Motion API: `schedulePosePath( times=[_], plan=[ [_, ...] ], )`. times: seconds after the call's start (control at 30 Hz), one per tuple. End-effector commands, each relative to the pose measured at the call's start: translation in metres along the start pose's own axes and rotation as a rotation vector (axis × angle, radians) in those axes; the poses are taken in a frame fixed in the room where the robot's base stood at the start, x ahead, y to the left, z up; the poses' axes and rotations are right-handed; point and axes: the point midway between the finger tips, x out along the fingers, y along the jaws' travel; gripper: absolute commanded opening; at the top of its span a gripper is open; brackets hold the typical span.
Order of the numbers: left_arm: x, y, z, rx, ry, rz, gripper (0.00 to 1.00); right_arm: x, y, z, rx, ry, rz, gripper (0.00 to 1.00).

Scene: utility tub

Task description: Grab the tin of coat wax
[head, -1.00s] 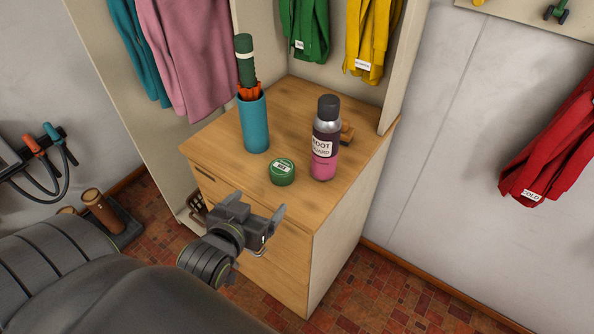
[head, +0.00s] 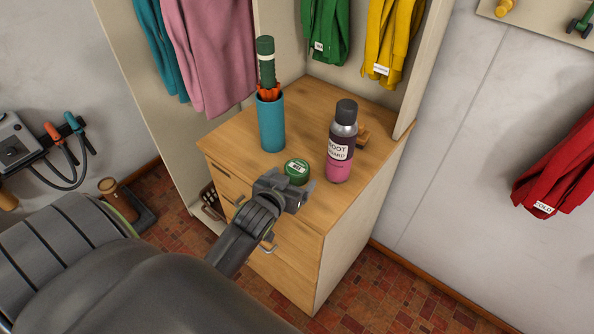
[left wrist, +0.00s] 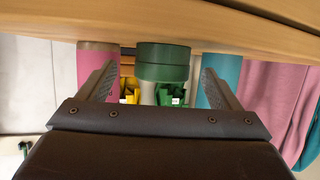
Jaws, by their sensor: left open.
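The tin of coat wax (head: 297,166) is a small round green tin with a pale label, standing near the front edge of the wooden cabinet top (head: 230,137). My left gripper (head: 291,181) is open and empty, just in front of the tin and partly covering its lower front in the head view. In the left wrist view, which looks upside down, the tin (left wrist: 163,62) shows centred between the two open fingers, beyond their tips. I cannot tell the exact gap to it. My right gripper is not in view.
A pink and dark spray can (head: 342,145) stands close right of the tin. A blue cylinder (head: 271,125) holding a green-handled umbrella (head: 266,62) stands behind left. Coats hang above the cabinet.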

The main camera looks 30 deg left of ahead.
Motion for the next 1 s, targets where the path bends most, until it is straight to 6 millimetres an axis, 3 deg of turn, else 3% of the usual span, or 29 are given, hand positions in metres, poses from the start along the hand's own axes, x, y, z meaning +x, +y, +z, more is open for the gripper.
schedulePosePath(
  times=[0.3,0.67,1.0],
  plan=[
    [0.037,-0.003,-0.004,0.001,0.000,0.001,0.86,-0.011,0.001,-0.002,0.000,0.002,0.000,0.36],
    [0.045,-0.003,-0.004,0.000,0.000,0.001,0.86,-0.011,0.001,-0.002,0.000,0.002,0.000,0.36],
    [0.045,-0.003,-0.003,0.001,0.000,0.001,0.44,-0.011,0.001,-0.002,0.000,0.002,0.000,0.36]
  ],
)
